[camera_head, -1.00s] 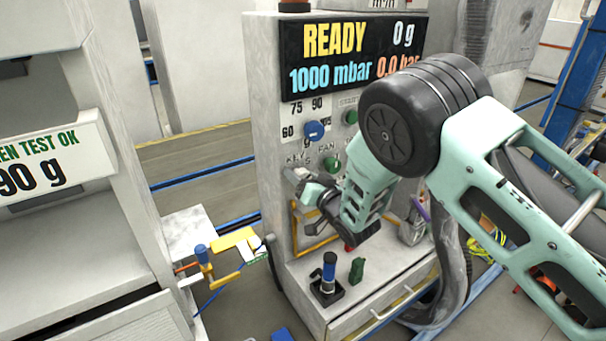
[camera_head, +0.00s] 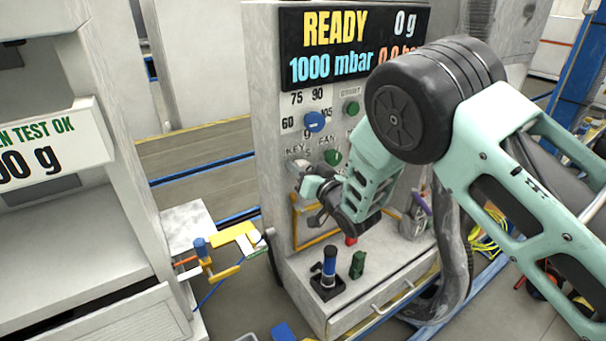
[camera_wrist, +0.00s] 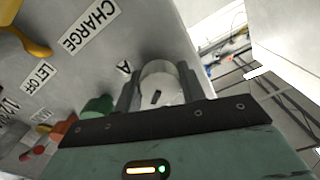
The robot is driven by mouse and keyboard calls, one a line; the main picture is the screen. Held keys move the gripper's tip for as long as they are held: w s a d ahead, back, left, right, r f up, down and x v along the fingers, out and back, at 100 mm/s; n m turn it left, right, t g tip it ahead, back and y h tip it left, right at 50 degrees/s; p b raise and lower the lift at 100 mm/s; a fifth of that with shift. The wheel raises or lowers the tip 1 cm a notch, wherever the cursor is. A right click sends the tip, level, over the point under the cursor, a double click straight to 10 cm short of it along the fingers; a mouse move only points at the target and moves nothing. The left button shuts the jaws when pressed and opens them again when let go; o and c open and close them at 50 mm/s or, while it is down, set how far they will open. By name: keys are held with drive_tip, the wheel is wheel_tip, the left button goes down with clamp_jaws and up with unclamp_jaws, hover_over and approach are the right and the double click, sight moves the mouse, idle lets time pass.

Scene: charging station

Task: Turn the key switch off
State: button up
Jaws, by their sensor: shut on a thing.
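The key switch is a round silver knob with a dark slot (camera_wrist: 160,76), set in the grey front panel of the charging station (camera_head: 270,120). In the wrist view my gripper (camera_wrist: 158,88) has one dark finger on each side of the knob, closed on it. The slot stands tilted in that view. In the head view my gripper (camera_head: 306,186) is at the panel, just below the KEY label, and largely covers the switch.
A green FAN knob (camera_head: 332,157) sits close to the right, with a blue dial (camera_head: 314,122) above. On the ledge below stand a blue-handled lever (camera_head: 329,262) and a small green object (camera_head: 357,265). A yellow clamp-like fixture (camera_head: 236,234) is at left.

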drive_tip(key=n+b, duration=0.1)
drive_tip(key=b, duration=0.1)
drive_tip(key=n+b, duration=0.4)
drive_tip(key=b, duration=0.1)
drive_tip(key=shift+f, duration=0.35)
drive_tip(key=n+b, duration=0.3)
drive_tip(key=b, duration=0.1)
drive_tip(key=shift+r, duration=0.1)
drive_tip(key=shift+r+n+b, duration=0.15)
drive_tip(key=shift+n+b, duration=0.9)
drive_tip(key=shift+n, duration=0.15)
drive_tip(key=o, duration=1)
drive_tip(key=shift+c, duration=0.2)
